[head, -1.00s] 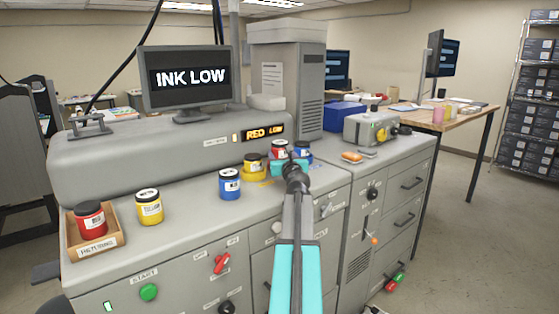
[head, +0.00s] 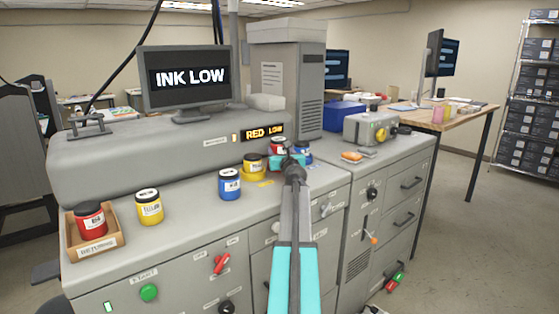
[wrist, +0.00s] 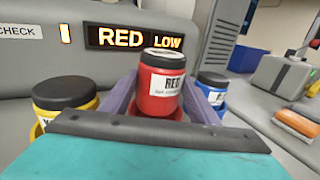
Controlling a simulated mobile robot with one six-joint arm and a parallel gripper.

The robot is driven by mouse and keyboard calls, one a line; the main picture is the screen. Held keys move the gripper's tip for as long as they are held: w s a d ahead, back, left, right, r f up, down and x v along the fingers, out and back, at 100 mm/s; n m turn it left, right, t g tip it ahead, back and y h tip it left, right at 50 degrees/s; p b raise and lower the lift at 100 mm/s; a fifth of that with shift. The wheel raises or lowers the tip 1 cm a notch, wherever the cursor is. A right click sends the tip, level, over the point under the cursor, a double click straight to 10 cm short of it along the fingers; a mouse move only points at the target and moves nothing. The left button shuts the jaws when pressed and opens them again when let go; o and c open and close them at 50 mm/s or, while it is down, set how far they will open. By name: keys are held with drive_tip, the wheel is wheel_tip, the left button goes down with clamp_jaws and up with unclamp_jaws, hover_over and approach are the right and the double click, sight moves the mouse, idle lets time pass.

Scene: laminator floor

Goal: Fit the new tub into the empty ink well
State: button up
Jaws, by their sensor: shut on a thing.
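A red tub (wrist: 163,85) with a black lid and a "RED" label is held between my gripper's fingers (wrist: 162,98). It looks nearly upright, tilted slightly. Red shows around its base in the wrist view, apparently the rim of the red ink well (wrist: 186,116); whether the tub is seated there is hidden. In the head view the red tub (head: 279,144) is partly behind my gripper (head: 284,156). A yellow tub (wrist: 66,98) stands left of it and a blue tub (wrist: 212,90) right of it, both in the row of wells.
Loose yellow (head: 149,207) and blue (head: 229,184) tubs stand on the counter. Another red tub (head: 90,219) sits in a wooden tray labelled "RETURNS" (head: 97,249). The display (head: 264,132) reads "RED LOW" and the monitor (head: 188,78) reads "INK LOW".

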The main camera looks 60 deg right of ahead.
drive_tip(key=shift+w+d, duration=0.3)
drive_tip(key=shift+d, duration=0.2)
drive_tip(key=shift+s+a+f+b, duration=0.15)
drive_tip(key=shift+f+b, duration=0.2)
drive_tip(key=shift+f, duration=1.4)
drive_tip(key=shift+f, duration=0.3)
drive_tip(key=o, duration=1.3)
drive_tip(key=shift+r, duration=0.1)
drive_tip(key=shift+r, duration=0.2)
drive_tip(key=shift+b+v, duration=0.45)
drive_tip(key=shift+v, duration=5.55)
